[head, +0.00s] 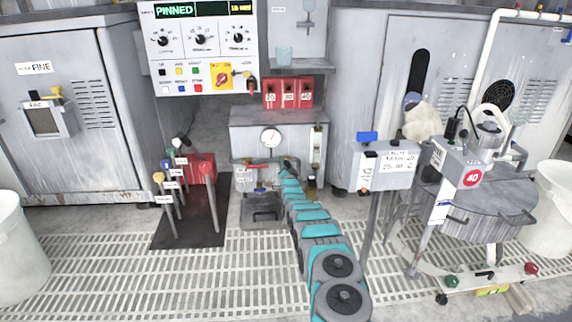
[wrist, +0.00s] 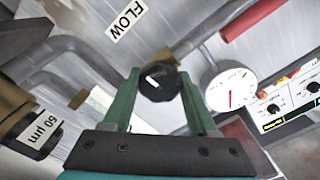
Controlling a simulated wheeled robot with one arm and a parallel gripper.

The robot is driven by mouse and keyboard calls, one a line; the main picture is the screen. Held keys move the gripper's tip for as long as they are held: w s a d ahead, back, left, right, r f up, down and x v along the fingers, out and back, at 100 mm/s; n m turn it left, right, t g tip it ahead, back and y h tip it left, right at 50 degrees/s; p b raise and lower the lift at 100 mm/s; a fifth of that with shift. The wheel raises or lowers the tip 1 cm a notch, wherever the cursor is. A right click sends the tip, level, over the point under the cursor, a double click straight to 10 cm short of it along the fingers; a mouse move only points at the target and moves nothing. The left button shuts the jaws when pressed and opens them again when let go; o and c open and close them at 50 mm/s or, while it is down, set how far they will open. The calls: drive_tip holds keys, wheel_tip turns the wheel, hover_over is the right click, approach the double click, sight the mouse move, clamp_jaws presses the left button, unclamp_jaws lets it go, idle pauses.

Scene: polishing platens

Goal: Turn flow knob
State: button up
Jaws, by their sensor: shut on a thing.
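The flow knob (wrist: 158,84) is round and black with a white pointer mark. It shows in the middle of the wrist view, below a tilted FLOW label (wrist: 127,19) on the grey panel. My gripper (wrist: 159,77) has its two green fingers on either side of the knob, shut on it. The white mark slants down to the right in the wrist view. In the head view my gripper (head: 286,164) reaches the front of the grey cabinet (head: 250,118); the knob itself is hidden there.
A round dial gauge (wrist: 231,89) is close to the right of the knob; it also shows in the head view (head: 270,137). Pipes run around the knob. A 50 µm label (wrist: 38,136) is at lower left. A post-mounted box (head: 386,166) stands right of my arm.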

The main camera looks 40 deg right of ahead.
sight(286, 166)
idle(0.3)
drive_tip(key=o, duration=1.4)
drive_tip(key=shift+c, duration=0.2)
drive_tip(key=shift+s, duration=0.1)
drive_tip(key=shift+p+v, duration=0.3)
drive_tip(key=shift+v, duration=1.1)
drive_tip(key=shift+s+a, duration=0.25)
drive_tip(key=shift+s, duration=0.05)
drive_tip(key=shift+v, duration=2.05)
drive_tip(key=shift+d, duration=0.1)
